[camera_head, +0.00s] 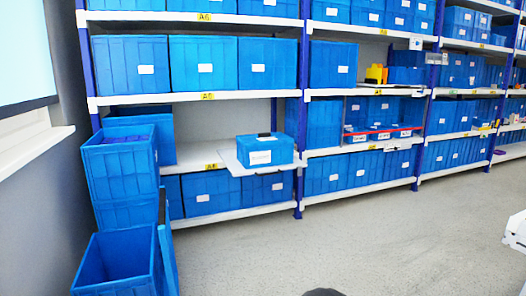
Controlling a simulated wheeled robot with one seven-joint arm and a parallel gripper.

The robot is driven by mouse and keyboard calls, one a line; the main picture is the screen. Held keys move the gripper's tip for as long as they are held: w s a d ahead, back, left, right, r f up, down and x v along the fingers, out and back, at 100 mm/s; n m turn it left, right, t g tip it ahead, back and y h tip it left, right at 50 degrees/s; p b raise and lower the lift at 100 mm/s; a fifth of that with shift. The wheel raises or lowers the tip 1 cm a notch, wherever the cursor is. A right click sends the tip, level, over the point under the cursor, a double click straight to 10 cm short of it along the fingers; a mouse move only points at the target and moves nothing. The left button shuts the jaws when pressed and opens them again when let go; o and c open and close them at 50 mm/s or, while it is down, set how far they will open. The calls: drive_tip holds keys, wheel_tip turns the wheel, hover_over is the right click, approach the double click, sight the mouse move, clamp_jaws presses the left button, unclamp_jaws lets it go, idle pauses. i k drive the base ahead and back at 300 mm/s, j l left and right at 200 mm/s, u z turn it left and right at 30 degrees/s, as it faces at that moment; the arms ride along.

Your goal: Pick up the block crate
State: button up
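A small blue crate (264,152) with a white label on its front sits on a white pulled-out shelf board (232,163). The board juts out from the blue-post rack at about the second level from the floor. The label's print is too small to read, so I cannot tell for sure that this is the block crate. A dark piece shows on top of the crate near its back edge. My gripper is not in view.
Blue bins (204,64) fill the rack shelves. Stacked open blue crates (120,165) and another open crate (118,262) stand at the left by the wall. A white object (516,240) cuts in at right. The grey floor (350,240) before the rack is clear.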

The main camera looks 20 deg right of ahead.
sight(260, 150)
drive_tip(key=i+l, duration=0.2)
drive_tip(key=i, duration=0.3)
drive_tip(key=i+l, duration=0.15)
drive_tip(key=i, duration=0.35)
drive_tip(key=i+l, duration=0.2)
drive_tip(key=i, duration=0.3)
drive_tip(key=i+l, duration=0.2)
drive_tip(key=i, duration=0.3)
